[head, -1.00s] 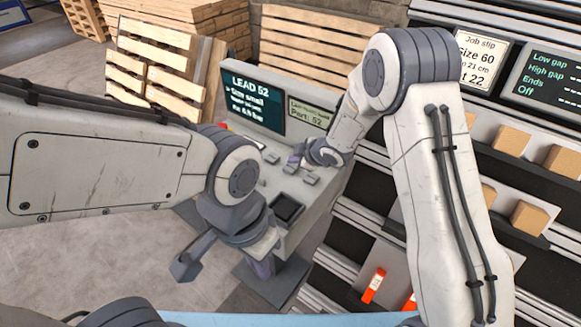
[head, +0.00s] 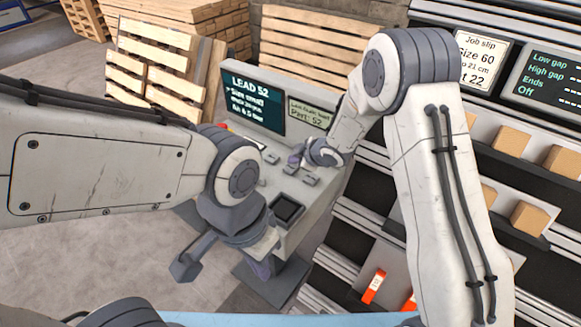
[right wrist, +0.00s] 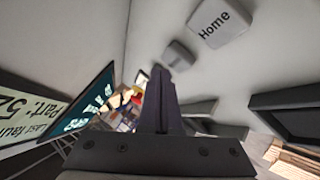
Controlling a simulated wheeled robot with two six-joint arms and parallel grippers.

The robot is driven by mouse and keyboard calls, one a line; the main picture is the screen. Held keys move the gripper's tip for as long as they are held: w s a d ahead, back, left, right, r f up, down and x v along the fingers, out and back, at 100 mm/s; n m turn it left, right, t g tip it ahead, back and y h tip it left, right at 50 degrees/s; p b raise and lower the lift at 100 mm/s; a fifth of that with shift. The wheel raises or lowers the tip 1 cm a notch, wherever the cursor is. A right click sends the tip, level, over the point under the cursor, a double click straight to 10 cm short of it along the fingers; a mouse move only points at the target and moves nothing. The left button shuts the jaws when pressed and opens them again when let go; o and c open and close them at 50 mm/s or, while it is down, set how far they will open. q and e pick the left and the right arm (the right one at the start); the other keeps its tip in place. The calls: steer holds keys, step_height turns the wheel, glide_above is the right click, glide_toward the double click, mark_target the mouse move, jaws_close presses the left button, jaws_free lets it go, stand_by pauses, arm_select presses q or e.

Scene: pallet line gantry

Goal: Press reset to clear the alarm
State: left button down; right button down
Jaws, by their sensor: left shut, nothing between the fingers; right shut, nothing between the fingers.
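The grey control console (head: 275,178) stands in the middle of the head view, with a dark screen (head: 257,100) reading "LEAD 52" and "Size small". Several grey keys sit on its top, one of them (head: 310,179) just below my right gripper (head: 295,157). In the right wrist view that gripper (right wrist: 158,72) is shut and empty, pointing along the console top. A key marked "Home" (right wrist: 212,22) is to its right, and another key (right wrist: 178,55), label unreadable, lies near the fingertips. No reset label is readable.
A dark square recess (head: 287,208) is in the console's near end. A pale display (head: 310,115) reading "Part: 52" adjoins the screen. Wooden pallets (head: 160,65) stand behind. A rack (head: 480,215) with wooden blocks fills the right. Floor is free at the lower left.

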mark_target(294, 169)
stand_by(0.4)
steer(key=shift+f+b, duration=0.4)
steer(key=shift+f+b, duration=0.4)
steer(key=shift+f, duration=0.1)
stand_by(0.5)
steer(key=shift+r, duration=0.1)
steer(key=shift+r+p, duration=0.8)
step_height(294, 169, up, 5)
steer(key=p, duration=0.4)
steer(key=shift+r+p, duration=0.1)
steer(key=shift+p, duration=0.3)
